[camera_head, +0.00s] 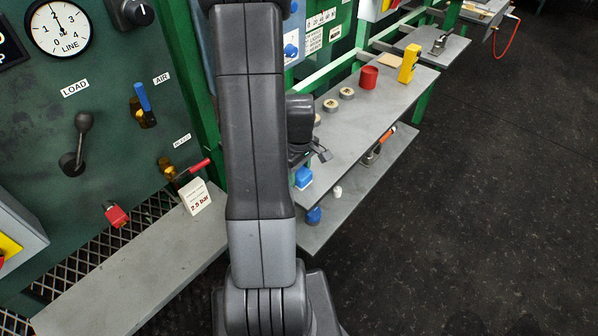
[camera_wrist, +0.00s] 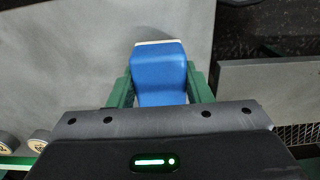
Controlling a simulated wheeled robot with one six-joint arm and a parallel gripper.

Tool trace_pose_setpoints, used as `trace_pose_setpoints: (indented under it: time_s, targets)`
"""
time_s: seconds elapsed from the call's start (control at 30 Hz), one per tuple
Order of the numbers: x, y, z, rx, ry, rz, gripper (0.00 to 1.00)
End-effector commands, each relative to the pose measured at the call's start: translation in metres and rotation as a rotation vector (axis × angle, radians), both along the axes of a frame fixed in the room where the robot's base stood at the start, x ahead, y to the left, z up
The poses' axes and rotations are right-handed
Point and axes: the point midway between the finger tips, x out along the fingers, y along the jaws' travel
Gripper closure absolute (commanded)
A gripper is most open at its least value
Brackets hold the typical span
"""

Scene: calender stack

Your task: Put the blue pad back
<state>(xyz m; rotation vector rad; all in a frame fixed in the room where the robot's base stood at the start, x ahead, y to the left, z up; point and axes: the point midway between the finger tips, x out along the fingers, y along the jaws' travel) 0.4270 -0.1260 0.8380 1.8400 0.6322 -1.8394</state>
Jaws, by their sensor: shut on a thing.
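The blue pad (camera_wrist: 160,76) is a blue block with a white edge, seen between the two green fingers of my gripper (camera_wrist: 159,84) in the wrist view. My gripper is shut on it. In the head view a blue block with a white base (camera_head: 303,176) shows just below my gripper, at the near end of the upper grey shelf (camera_head: 350,128). I cannot tell there whether its base touches the shelf. My arm hides part of the shelf and most of the gripper's fingers.
The upper shelf also bears several grey rolls (camera_head: 346,93), a red cup (camera_head: 369,77) and a yellow block (camera_head: 408,63). On the lower shelf (camera_head: 352,197) are another blue item (camera_head: 314,215), a white item (camera_head: 337,192) and an orange-handled tool (camera_head: 379,146). Dark floor lies open at right.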

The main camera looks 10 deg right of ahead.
Motion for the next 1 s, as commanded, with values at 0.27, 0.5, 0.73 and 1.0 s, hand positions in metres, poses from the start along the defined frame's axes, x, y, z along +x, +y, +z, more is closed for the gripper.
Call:
trace_pose_setpoints:
  time_s: [0.27, 0.5, 0.73, 1.0]
  targets:
    - [0.000, 0.000, -0.001, 0.000, 0.000, 0.000, 0.33]
    - [0.000, 0.000, 0.004, 0.000, 0.000, 0.000, 0.33]
    - [0.001, 0.000, 0.035, -0.001, -0.004, 0.000, 0.33]
    - [0.001, 0.000, 0.089, -0.001, -0.006, 0.000, 0.33]
